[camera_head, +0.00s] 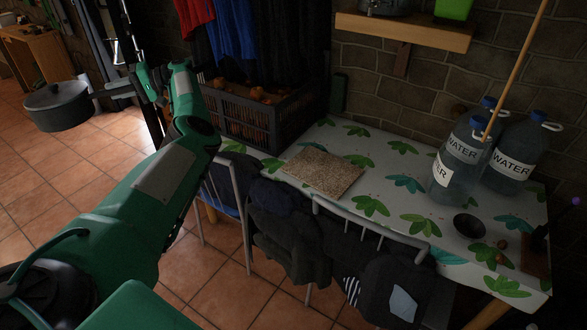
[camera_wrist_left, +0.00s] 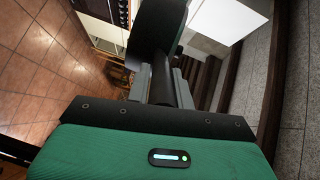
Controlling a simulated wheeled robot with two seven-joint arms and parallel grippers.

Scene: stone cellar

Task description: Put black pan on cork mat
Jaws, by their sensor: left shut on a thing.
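The black pan (camera_head: 59,107) is at the left in the head view, held in the air above the tiled floor. My left gripper (camera_head: 138,82) is shut on its handle, to the right of the pan's bowl. In the left wrist view a dark part of the pan (camera_wrist_left: 157,30) rises beyond the fingers of my left gripper (camera_wrist_left: 160,85). The cork mat (camera_head: 321,172) lies flat and bare on the table, well to the right of the pan. My right gripper is not in view.
The table (camera_head: 405,165) has a leaf-patterned cloth. A dark crate (camera_head: 262,120) stands behind and left of the mat. Several water bottles (camera_head: 462,160) and a small dark bowl (camera_head: 468,226) stand at the right. Chairs with dark clothes (camera_head: 285,235) line the near edge.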

